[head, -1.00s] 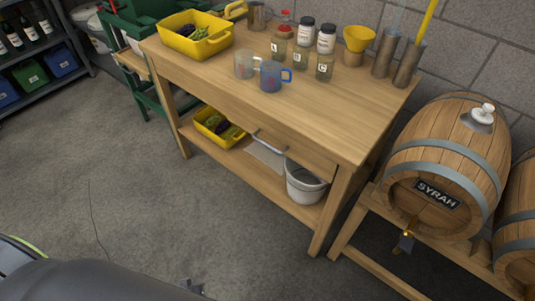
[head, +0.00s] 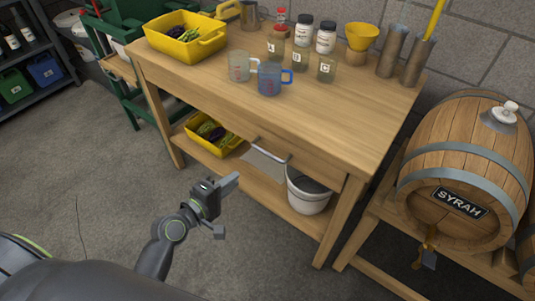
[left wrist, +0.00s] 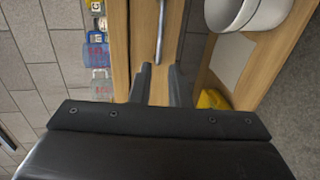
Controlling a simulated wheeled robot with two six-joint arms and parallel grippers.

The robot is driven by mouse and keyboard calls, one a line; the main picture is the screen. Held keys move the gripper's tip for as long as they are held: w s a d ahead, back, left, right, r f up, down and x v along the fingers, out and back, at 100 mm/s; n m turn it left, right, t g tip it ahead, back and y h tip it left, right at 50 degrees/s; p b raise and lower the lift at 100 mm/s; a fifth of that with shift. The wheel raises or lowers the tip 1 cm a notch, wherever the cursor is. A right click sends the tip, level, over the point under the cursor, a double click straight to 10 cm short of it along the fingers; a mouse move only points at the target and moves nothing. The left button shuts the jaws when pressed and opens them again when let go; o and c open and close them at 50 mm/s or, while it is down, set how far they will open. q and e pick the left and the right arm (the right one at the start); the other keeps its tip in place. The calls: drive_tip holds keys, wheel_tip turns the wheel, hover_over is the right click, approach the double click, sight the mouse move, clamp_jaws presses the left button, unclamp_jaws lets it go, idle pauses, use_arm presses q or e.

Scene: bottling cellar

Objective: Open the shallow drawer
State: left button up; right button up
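The shallow drawer (head: 308,157) sits in the front of the wooden workbench, under the top, and looks flush with it. Its metal bar handle (head: 270,151) runs along the front. My left gripper (head: 226,207) is in front of the bench, left of and nearer than the handle, apart from it. In the left wrist view the two fingers (left wrist: 159,80) are spread with nothing between them. The handle (left wrist: 160,32) lies beyond the fingertips, roughly in line with the gap. My right gripper is not in view.
The workbench top (head: 345,115) carries a yellow tub (head: 187,42), a blue measuring jug (head: 270,80), a clear jug (head: 239,66) and several jars. Below are another yellow tub (head: 198,140) and a white bucket (head: 308,198). A barrel (head: 465,165) stands right. Floor before the bench is clear.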

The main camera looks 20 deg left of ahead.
sight(266, 154)
use_arm(q)
drive_tip(key=x, duration=1.6)
drive_tip(key=shift+w+b, duration=0.2)
drive_tip(key=shift+b, duration=0.1)
clamp_jaws()
